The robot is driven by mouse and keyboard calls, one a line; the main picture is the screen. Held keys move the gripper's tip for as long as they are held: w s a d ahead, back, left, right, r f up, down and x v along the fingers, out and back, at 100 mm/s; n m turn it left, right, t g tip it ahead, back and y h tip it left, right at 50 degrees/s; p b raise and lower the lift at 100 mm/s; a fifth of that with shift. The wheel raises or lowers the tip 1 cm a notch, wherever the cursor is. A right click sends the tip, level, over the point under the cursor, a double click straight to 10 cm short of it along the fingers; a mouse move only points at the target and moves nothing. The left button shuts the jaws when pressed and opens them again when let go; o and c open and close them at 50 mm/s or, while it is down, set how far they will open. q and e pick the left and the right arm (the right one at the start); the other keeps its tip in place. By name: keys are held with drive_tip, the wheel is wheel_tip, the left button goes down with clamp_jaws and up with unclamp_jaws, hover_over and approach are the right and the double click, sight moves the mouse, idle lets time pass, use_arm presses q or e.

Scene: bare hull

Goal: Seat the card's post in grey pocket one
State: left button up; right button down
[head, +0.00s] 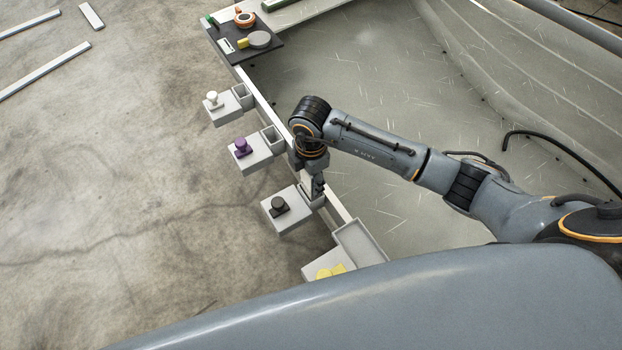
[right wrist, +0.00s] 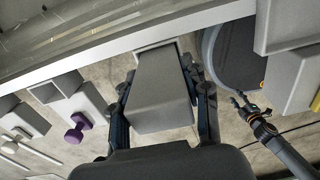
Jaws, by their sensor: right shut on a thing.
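My right gripper (head: 317,192) reaches down at the rail, beside the pale card with the black knob (head: 279,204). In the right wrist view my right gripper (right wrist: 161,108) has its two fingers shut on a grey block (right wrist: 160,100). The far end of this block is at the mouth of a grey pocket (right wrist: 157,48) on the rail. I cannot tell how far it sits inside. In the head view my arm and gripper hide most of this pocket. Part of another arm, apparently my left (right wrist: 252,112), shows in the right wrist view; its fingers are too small to judge.
Other pale cards carry a white knob (head: 211,99), a purple knob (head: 242,147) and a yellow piece (head: 331,271) along the pale rail (head: 261,103). A dark tray (head: 225,44) with small parts sits at the far end. The floor left is mostly clear.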

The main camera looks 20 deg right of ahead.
drive_tip(key=shift+f, duration=0.5)
drive_tip(key=shift+f, duration=0.1)
drive_tip(key=c, duration=0.7)
unclamp_jaws()
drive_tip(key=shift+o, duration=0.2)
wheel_tip(320, 180, up, 12)
drive_tip(key=shift+r, duration=0.15)
